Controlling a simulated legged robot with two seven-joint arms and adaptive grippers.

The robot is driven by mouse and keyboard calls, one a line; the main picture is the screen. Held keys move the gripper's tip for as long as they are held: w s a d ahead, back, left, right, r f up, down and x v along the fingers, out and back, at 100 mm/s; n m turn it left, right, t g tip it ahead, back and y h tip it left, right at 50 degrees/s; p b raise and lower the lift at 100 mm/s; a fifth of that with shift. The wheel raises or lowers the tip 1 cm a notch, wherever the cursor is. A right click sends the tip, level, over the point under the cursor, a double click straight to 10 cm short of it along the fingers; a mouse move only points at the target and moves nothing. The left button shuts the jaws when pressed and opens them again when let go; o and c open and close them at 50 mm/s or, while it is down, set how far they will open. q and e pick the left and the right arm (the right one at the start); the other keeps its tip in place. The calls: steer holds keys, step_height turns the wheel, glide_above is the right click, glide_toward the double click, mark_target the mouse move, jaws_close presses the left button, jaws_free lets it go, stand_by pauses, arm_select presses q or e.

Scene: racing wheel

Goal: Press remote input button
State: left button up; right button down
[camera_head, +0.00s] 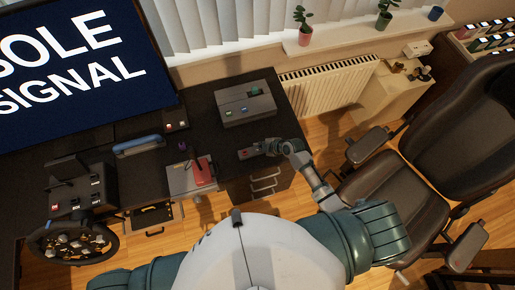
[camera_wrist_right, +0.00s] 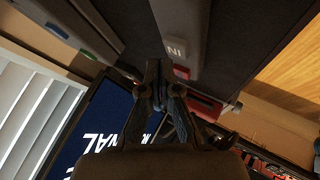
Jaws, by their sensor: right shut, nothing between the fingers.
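A small dark remote (camera_head: 245,154) with a red spot lies near the right end of the black desk. In the right wrist view, a grey surface with a light label reading "IN" (camera_wrist_right: 175,48) and a red button (camera_wrist_right: 182,72) lies just beyond the fingertips. My right gripper (camera_head: 266,147) is shut and empty, with its fingers at the remote's right side. It also shows in the wrist view (camera_wrist_right: 156,68), close to the label and red button; I cannot tell whether it touches them. My left gripper is out of view.
A large screen (camera_head: 80,70) reading "SOLE" and "SIGNAL" stands at the left. A grey console (camera_head: 246,104) sits behind the remote. A red item (camera_head: 202,172) and a racing wheel (camera_head: 72,242) are further left. A black chair (camera_head: 400,190) stands to the right.

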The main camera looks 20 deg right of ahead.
steer(key=shift+f, duration=0.3)
steer(key=shift+f+b, duration=0.45)
steer(key=shift+b, duration=0.1)
stand_by(0.4)
steer(key=shift+r, duration=0.1)
steer(key=shift+r+p, duration=0.75)
steer(key=shift+r, duration=0.05)
step_height(320, 180, up, 5)
steer(key=p, duration=0.4)
steer(key=shift+r, duration=0.1)
stand_by(1.9)
